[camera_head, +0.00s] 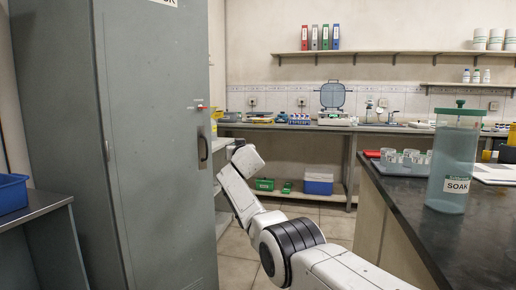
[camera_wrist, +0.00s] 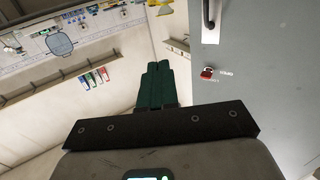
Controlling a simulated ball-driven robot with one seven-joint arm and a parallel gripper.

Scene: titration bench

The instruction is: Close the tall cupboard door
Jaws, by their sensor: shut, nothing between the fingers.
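The tall grey cupboard (camera_head: 55,110) stands at the left of the head view. Its grey door (camera_head: 155,190) has a dark upright handle (camera_head: 203,148) and a red latch (camera_head: 200,107) near its right edge. Light shelving shows just past that edge, so the door looks ajar, but how far I cannot tell. In the wrist view the door (camera_wrist: 270,70) fills the right side, with the handle (camera_wrist: 209,14) and red latch (camera_wrist: 207,72). My gripper (camera_wrist: 158,66) has its dark green fingers together, empty, beside the door with a gap showing. Its fingers are not distinguishable in the head view.
A dark-topped bench (camera_head: 400,205) with a large SOAK container (camera_head: 455,165) stands on the right. A back bench (camera_head: 290,126) carries lab equipment. A blue bin (camera_head: 12,193) sits on a side table at far left. Tiled floor (camera_head: 237,272) shows between cupboard and bench.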

